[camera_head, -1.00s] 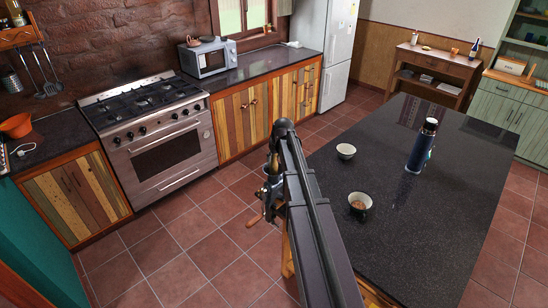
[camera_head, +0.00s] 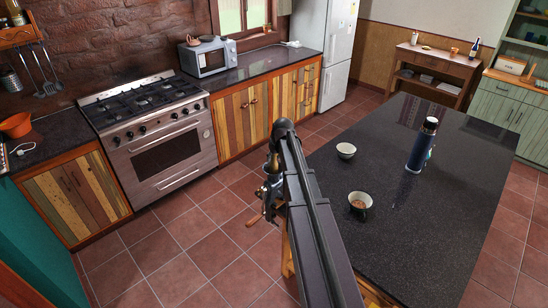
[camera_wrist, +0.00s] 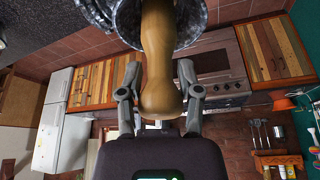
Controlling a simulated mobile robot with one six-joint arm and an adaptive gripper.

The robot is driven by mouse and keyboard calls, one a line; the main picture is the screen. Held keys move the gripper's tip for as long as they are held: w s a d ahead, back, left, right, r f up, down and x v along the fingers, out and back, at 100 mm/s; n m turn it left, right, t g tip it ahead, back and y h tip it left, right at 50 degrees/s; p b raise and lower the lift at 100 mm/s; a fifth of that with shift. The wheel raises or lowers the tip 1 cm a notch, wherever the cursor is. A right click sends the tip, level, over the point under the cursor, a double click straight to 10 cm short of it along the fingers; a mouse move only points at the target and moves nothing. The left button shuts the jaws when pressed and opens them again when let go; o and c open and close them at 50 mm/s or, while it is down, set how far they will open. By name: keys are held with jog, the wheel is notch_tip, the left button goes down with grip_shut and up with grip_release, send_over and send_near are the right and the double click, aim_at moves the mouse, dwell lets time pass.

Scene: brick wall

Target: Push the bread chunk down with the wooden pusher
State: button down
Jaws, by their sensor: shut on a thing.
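The wooden pusher (camera_wrist: 158,60) is held upright between the two fingers of my gripper (camera_wrist: 159,88) in the wrist view. Its rounded end shows near my palm, and its other end reaches into the round grey metal hopper (camera_wrist: 207,14) of a grinder. In the head view the grinder (camera_head: 268,197) is at the left edge of the dark table, partly behind my arm. The pusher and my gripper are mostly hidden there. The bread chunk is not visible; the pusher and hopper wall block the view inside.
On the dark table (camera_head: 440,220) stand a dark cup with brown contents (camera_head: 360,204), a small white bowl (camera_head: 346,150) and a blue bottle (camera_head: 421,146). The grinder's wooden crank grip (camera_head: 255,220) sticks out over the floor. The table's right part is clear.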

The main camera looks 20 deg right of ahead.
jog(key=shift+a+f+b, duration=0.1)
jog(key=shift+f+b, duration=0.95)
jog(key=shift+f, duration=0.05)
dwell(1.3)
dwell(0.8)
notch_tip(320, 180, up, 10)
jog(key=p, duration=1)
dwell(0.8)
